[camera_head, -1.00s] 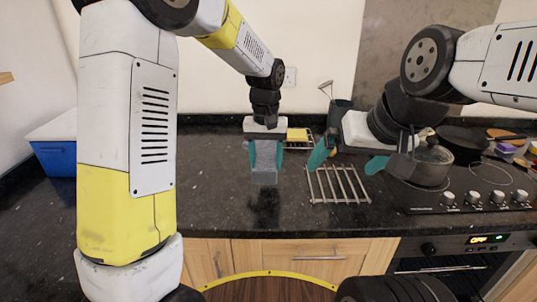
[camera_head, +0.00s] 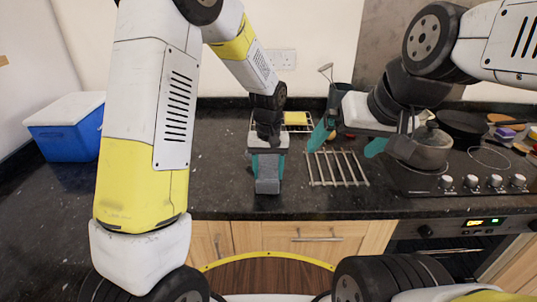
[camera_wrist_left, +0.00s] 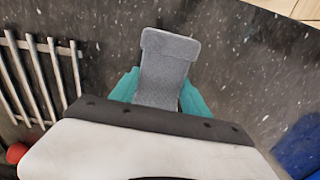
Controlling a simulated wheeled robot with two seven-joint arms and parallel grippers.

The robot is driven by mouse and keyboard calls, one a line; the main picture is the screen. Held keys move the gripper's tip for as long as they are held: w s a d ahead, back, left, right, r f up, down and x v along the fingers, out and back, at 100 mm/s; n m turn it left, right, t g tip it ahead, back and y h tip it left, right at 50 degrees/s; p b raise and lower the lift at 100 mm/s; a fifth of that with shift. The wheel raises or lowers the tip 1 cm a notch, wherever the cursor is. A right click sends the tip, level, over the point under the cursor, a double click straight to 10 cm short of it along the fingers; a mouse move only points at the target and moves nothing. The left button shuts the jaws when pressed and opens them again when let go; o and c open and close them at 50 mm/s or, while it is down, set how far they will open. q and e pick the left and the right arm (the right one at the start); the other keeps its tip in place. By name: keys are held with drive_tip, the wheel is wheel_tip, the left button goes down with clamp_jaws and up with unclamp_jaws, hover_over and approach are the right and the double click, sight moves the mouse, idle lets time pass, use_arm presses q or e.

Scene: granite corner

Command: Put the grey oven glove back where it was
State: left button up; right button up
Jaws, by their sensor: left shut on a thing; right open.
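The grey oven glove (camera_head: 267,175) hangs between the teal fingers of my left gripper (camera_head: 267,163), over the front part of the dark counter. In the left wrist view the glove (camera_wrist_left: 166,70) shows as a flat grey strip, and the left gripper (camera_wrist_left: 158,92) is shut on it. I cannot tell whether its lower end touches the counter. My right gripper (camera_head: 348,142) is open and empty, its teal fingers spread above the back of the metal rack, left of the pot.
A metal bar rack (camera_head: 337,169) lies right of the glove. A wire rack with a yellow sponge (camera_head: 295,118) stands behind. A pot (camera_head: 428,148) sits on the hob (camera_head: 470,180). A blue cool box (camera_head: 66,130) stands at the left. The counter (camera_head: 222,170) left of the glove is clear.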

use_arm(q)
drive_tip(key=shift+f, duration=0.1)
drive_tip(key=o, duration=2.1)
drive_tip(key=shift+c, duration=0.2)
drive_tip(key=shift+r, duration=4.5)
